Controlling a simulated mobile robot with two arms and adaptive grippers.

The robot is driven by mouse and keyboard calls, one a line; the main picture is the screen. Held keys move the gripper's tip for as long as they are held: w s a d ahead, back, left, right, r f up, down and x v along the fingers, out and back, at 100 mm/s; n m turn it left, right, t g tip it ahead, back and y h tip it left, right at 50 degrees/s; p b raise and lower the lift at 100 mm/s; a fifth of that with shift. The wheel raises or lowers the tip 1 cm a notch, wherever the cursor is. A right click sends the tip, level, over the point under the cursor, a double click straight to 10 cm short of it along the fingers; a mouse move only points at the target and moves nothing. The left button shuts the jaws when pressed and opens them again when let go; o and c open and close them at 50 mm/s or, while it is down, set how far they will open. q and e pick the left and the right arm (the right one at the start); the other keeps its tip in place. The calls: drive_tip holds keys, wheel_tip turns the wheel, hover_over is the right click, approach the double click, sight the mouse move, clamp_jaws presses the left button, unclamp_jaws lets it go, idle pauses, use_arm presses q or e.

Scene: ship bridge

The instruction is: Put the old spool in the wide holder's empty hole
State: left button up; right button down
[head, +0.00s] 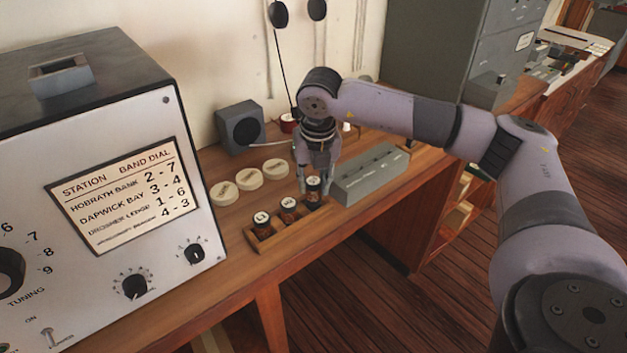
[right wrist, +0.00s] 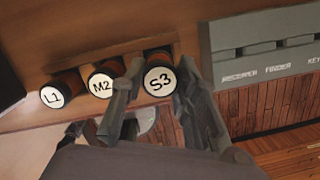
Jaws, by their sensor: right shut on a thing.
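A spool with a white top marked S3 (head: 313,183) is between the fingers of my right gripper (head: 314,178), which is shut on it; the S3 top also shows in the right wrist view (right wrist: 159,81). The spool is upright at the right end of a long wooden holder (head: 291,238). I cannot tell whether its bottom is in a hole or just above. Spools marked L1 (right wrist: 56,95) and M2 (right wrist: 101,84) stand in the same holder to the left. Holes under the spools are hidden. My left gripper is not in view.
A grey slotted box (head: 372,177) with lettering on its front stands close to the right of the holder. Several cream discs (head: 249,179) lie behind it, near a small speaker (head: 240,127). A large radio panel (head: 110,160) fills the left. The desk's front edge is close.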

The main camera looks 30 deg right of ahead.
drive_tip(key=shift+f+b, duration=1.2)
drive_tip(key=shift+b, duration=0.45)
idle(3.3)
drive_tip(key=c, duration=1.2)
unclamp_jaws()
drive_tip(key=shift+o, duration=0.2)
drive_tip(key=shift+r, duration=0.1)
wheel_tip(320, 180, up, 12)
drive_tip(key=s, duration=0.2)
drive_tip(key=shift+a, duration=0.25)
drive_tip(key=shift+f, duration=0.2)
